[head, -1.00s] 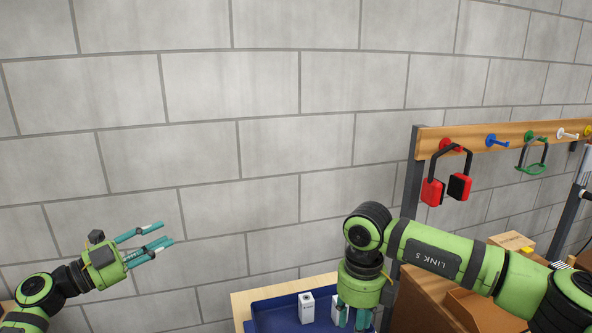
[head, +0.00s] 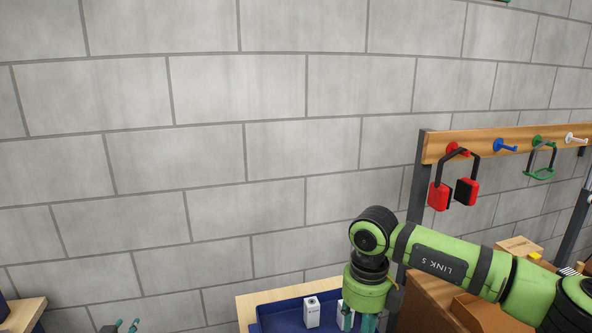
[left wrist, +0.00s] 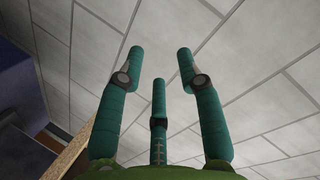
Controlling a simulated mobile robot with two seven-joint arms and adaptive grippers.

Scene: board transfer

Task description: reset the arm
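My right arm (head: 440,262) comes in from the right and bends down at the wrist. My right gripper (head: 358,323) points down over the blue tray (head: 276,312), beside two white boxes. One white box (head: 312,312) stands clear to its left; the other (head: 340,308) is partly hidden by the gripper. The right fingertips are cut off below.
A wooden rail (head: 480,140) with coloured hooks is on the right; red ear defenders (head: 440,195) and a green-framed item (head: 543,172) hang there. A wooden surface (head: 22,312) is at lower left. Brown boxes (head: 430,300) stand under my right arm.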

